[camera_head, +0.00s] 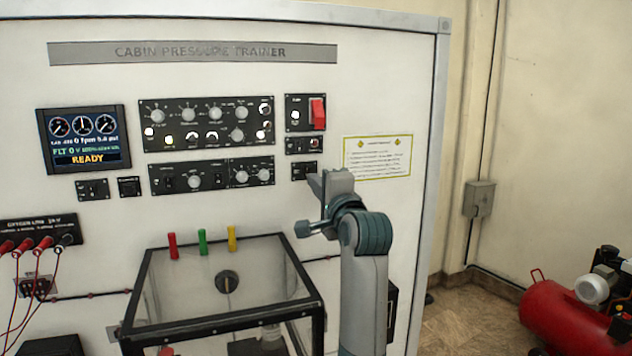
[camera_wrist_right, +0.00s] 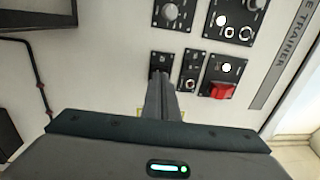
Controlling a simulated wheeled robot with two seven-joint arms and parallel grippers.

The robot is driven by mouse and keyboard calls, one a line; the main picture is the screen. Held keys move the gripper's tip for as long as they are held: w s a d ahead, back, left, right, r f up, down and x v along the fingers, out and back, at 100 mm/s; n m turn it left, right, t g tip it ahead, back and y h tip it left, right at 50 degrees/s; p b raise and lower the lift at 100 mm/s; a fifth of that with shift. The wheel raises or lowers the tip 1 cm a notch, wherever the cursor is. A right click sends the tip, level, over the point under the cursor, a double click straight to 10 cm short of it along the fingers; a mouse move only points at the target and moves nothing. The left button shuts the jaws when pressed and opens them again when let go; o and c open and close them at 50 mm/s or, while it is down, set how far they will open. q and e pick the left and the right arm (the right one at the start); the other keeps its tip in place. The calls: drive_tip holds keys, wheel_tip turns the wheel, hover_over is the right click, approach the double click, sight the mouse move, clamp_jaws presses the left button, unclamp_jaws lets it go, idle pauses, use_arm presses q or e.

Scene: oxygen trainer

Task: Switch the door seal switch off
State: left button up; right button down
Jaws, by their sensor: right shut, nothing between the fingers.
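My right gripper (camera_head: 316,184) is shut and empty, with its fingertips at the lower edge of a small black switch panel (camera_head: 304,170) on the white trainer front. In the right wrist view the shut fingers (camera_wrist_right: 158,80) reach up to this same small panel (camera_wrist_right: 161,62) and hide its lower part. I cannot tell whether they touch it. The labels are too small to read, so I cannot confirm which one is the door seal switch or how its lever stands. My left gripper is not in view.
A red guarded switch (camera_head: 318,113) and another small panel (camera_head: 303,145) sit just above. A notice (camera_head: 377,157) is to the right. A clear-topped black-framed box (camera_head: 225,285) stands out below. A red compressor (camera_head: 570,318) is on the floor at right.

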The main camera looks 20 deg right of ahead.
drive_tip(key=s+f+b, duration=0.1)
drive_tip(key=s+b, duration=0.3)
drive_tip(key=s, duration=0.6)
drive_tip(key=shift+d+b, duration=0.25)
drive_tip(key=shift+b, duration=0.15)
drive_tip(key=shift+s, duration=0.1)
